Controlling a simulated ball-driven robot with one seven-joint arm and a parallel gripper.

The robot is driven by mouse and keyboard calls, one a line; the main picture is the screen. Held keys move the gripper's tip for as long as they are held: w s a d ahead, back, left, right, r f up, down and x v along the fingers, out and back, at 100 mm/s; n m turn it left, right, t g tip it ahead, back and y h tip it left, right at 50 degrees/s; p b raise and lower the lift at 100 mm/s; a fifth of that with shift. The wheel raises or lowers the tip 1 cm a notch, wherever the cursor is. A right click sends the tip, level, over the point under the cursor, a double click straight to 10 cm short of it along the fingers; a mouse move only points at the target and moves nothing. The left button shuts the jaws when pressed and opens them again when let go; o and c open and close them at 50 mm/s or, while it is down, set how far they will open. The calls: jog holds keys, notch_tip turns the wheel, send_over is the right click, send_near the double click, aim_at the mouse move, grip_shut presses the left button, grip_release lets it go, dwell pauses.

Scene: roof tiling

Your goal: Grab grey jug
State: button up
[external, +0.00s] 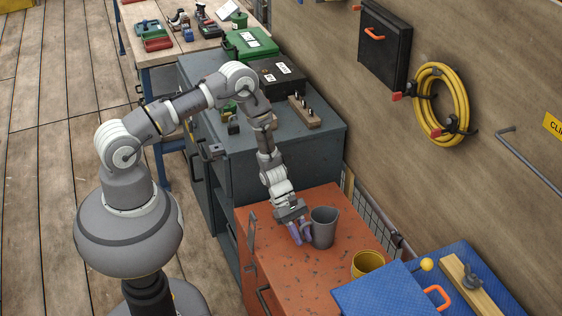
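The grey jug (323,228) stands upright on the orange-red, speckled cabinet top (290,277). My gripper (300,234) points down just left of the jug, its purple fingers low beside the jug's left side. The fingers look very close to the jug or touching it. The jug's handle cannot be made out, and whether the fingers are around any part of it is too small to tell.
A yellow mug (367,263) stands right of the jug, near a blue case (390,296) with an orange handle. Behind is a higher dark grey cabinet (315,142) bearing a wooden block (304,113). A wire rack (368,208) and the wall border the right side.

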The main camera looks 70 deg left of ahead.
jog(key=shift+r, duration=0.1)
grip_shut()
jog(key=shift+r, duration=0.1)
